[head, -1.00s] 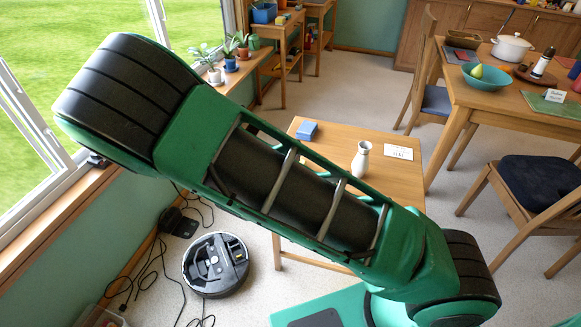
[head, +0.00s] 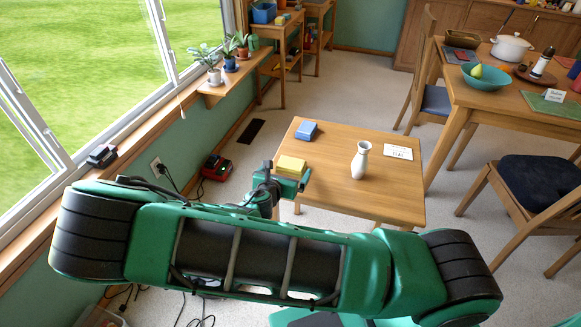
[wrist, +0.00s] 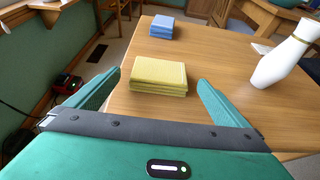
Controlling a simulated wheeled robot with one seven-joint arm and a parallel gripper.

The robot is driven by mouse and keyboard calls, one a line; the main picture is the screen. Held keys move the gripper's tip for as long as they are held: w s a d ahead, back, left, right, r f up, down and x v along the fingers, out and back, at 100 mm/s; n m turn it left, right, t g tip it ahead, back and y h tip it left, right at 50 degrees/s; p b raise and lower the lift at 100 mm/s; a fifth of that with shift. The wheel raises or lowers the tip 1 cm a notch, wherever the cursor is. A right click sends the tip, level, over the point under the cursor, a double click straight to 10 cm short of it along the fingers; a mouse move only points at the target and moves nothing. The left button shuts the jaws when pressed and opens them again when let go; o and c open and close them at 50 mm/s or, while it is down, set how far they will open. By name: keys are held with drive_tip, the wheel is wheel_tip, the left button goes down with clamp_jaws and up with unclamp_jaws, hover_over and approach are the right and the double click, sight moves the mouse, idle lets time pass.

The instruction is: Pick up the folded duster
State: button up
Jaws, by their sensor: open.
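A yellow folded cloth (head: 292,163), layered like a duster, lies on the near left part of the low wooden table (head: 335,185). It also shows in the wrist view (wrist: 159,72), flat and ahead of my gripper. A blue folded cloth (head: 307,130) lies farther back on the table and shows in the wrist view (wrist: 162,27). My gripper (head: 287,174) is at the table's left edge, beside the yellow cloth. In the wrist view my gripper (wrist: 159,80) is open and empty, its fingers spread wider than the yellow cloth.
A white vase (head: 361,161) stands right of the cloths, with a white card (head: 398,152) behind it. A dining table (head: 505,100) and chair (head: 530,190) are at the right. The window sill (head: 225,90) runs along the left. The tabletop between cloths and vase is bare.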

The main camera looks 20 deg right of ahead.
sight(291, 164)
drive_tip(key=x, duration=0.5)
drive_tip(key=shift+w+d+r, duration=0.1)
drive_tip(key=shift+w+r, duration=0.05)
drive_tip(key=shift+r, duration=0.25)
drive_tip(key=shift+c, duration=0.6)
drive_tip(key=c, duration=1.1)
drive_tip(key=shift+r, duration=0.1)
drive_tip(key=shift+r, duration=0.7)
wheel_tip(291, 164, up, 3)
drive_tip(key=shift+f, duration=0.2)
drive_tip(key=s+a+r, duration=0.6)
drive_tip(key=a+r, duration=0.1)
drive_tip(key=a, duration=0.3)
